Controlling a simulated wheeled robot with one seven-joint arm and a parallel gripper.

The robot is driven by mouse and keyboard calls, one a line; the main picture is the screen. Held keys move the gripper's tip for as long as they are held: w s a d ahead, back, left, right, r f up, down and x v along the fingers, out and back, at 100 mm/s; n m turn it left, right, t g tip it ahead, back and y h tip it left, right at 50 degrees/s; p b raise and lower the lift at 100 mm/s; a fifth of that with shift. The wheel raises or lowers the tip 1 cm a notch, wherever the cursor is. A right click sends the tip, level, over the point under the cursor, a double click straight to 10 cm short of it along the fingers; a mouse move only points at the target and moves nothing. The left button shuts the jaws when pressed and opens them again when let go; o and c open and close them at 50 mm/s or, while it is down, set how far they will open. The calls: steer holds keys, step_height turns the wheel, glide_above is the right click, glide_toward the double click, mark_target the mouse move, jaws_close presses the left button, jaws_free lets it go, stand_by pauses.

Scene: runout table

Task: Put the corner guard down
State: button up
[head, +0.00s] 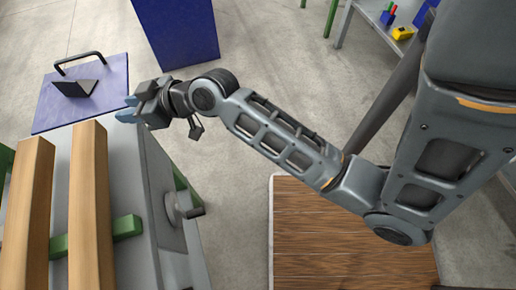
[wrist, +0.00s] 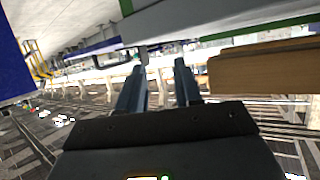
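The corner guard (head: 76,88), a small dark grey angled piece, rests on the blue mat (head: 112,72) at the upper left of the head view. My gripper (head: 128,108) is at the mat's near right corner, to the right of and nearer than the guard, and apart from it. Its two bluish fingers are spread with a gap between them. In the wrist view my gripper (wrist: 160,68) also shows two separated fingers with nothing held between them. I cannot make out the corner guard in the wrist view.
A black handle (head: 78,57) arches beside the guard on the mat. Two wooden beams (head: 90,200) lie across a green bar (head: 126,227) on the grey table. A crank (head: 186,207) sticks out of its side. A blue box (head: 178,30) stands behind.

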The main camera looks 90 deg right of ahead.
steer(key=s+a+f, duration=0.2)
steer(key=s+a, duration=0.4)
steer(key=s, duration=0.2)
steer(key=s+a+r+n, duration=0.1)
steer(key=s+a+r, duration=0.3)
steer(key=s, duration=0.5)
steer(key=s+a+r+n+t+y, duration=0.1)
steer(key=s+a+r, duration=0.2)
steer(key=s, duration=0.7)
steer(key=shift+a+r+y, duration=0.3)
steer(key=shift+a+r, duration=0.05)
steer(key=shift+r, duration=0.05)
